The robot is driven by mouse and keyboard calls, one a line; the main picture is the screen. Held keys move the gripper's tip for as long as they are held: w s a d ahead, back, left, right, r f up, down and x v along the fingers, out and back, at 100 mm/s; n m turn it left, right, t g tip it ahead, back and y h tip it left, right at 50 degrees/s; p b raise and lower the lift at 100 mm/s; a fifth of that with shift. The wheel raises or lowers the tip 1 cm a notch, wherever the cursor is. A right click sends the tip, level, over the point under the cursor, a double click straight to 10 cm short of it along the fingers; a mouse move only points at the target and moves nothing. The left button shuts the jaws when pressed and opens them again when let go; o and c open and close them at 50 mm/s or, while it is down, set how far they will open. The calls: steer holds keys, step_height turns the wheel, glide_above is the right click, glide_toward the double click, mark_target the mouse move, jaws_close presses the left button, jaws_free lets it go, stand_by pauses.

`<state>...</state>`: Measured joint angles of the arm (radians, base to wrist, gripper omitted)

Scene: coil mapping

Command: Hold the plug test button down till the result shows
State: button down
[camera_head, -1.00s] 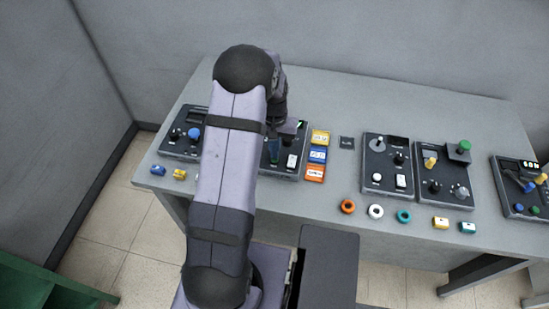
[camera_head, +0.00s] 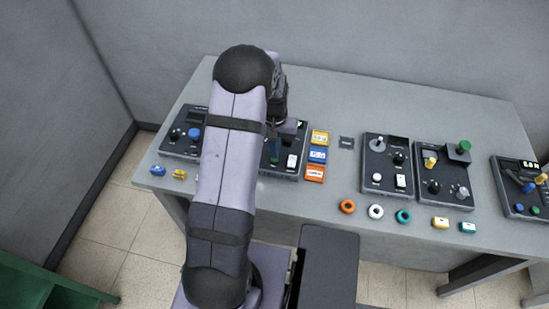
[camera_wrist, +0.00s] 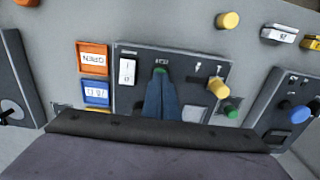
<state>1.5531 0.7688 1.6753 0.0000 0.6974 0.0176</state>
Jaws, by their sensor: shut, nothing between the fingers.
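My gripper (camera_wrist: 162,98) is shut and empty, with its blue fingers pointing at a dark control panel (camera_wrist: 195,62). In the wrist view its tips meet a small green button (camera_wrist: 160,70) and hide part of it; I cannot tell how far the button is pressed. In the head view my gripper (camera_head: 275,152) is over the same panel, which my arm partly covers. A small green patch (camera_head: 300,124) shows at the panel's far edge, but I cannot read any result there.
On the same panel are a white rocker switch (camera_wrist: 127,72), a yellow knob (camera_wrist: 219,88) and a green knob (camera_wrist: 231,112). Yellow, blue and orange (camera_head: 315,173) label blocks lie beside it. Other panels (camera_head: 388,160) stand to the right, with loose rings (camera_head: 376,211) in front.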

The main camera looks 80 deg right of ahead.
steer(key=shift+f, duration=0.25)
stand_by(0.4)
steer(key=shift+f+b, duration=0.35)
steer(key=shift+b, duration=0.05)
steer(key=shift+f, duration=0.15)
stand_by(3.7)
stand_by(0.4)
steer(key=shift+r+p, duration=2.5)
steer(key=shift+r, duration=0.75)
